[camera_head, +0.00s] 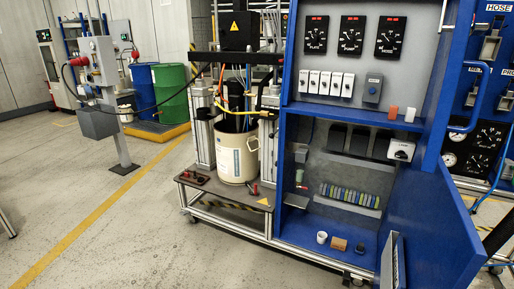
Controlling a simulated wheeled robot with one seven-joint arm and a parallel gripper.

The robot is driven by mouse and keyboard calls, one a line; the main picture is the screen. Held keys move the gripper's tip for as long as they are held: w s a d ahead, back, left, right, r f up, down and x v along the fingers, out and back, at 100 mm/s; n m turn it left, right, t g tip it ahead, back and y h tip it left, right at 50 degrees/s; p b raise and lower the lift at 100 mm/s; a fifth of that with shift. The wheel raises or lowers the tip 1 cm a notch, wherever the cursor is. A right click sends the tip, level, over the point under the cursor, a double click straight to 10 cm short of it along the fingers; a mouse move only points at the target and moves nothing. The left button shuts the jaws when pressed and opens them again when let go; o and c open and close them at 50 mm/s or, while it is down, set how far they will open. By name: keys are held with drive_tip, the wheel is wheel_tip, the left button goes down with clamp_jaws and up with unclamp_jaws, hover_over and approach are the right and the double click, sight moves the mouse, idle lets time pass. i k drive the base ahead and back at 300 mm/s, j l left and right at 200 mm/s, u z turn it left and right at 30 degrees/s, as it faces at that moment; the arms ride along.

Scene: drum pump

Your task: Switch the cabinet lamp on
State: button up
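The blue cabinet (282,190) stands right of centre, with its blue door (432,225) open to the right. Its upper part holds three black dial units (352,35), a row of white modules (326,83) and a grey box with a dark knob (372,88). A white box with a dark rotary handle (401,150) is at the upper right of its lower part. I cannot tell which part is the lamp or its switch, nor whether a lamp is lit. My gripper is not in view.
A cream drum (237,155) with pump gear stands on a wheeled frame left of the cabinet. A white cup (322,238) and a brown block (338,244) sit on the cabinet floor. The grey floor (150,230) at front left is clear. A grey post (118,130) stands farther back.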

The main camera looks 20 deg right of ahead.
sight(400, 154)
drive_tip(key=i+u, duration=0.3)
drive_tip(key=i, duration=1.3)
drive_tip(key=i+j, duration=0.1)
drive_tip(key=i, duration=2.1)
drive_tip(key=i+z, duration=0.1)
drive_tip(key=z, duration=0.3)
drive_tip(key=i+z, duration=0.1)
drive_tip(key=z, duration=0.3)
drive_tip(key=i+j+z, duration=0.1)
drive_tip(key=z, duration=0.3)
drive_tip(key=i+j+z, duration=0.1)
drive_tip(key=z, duration=2.45)
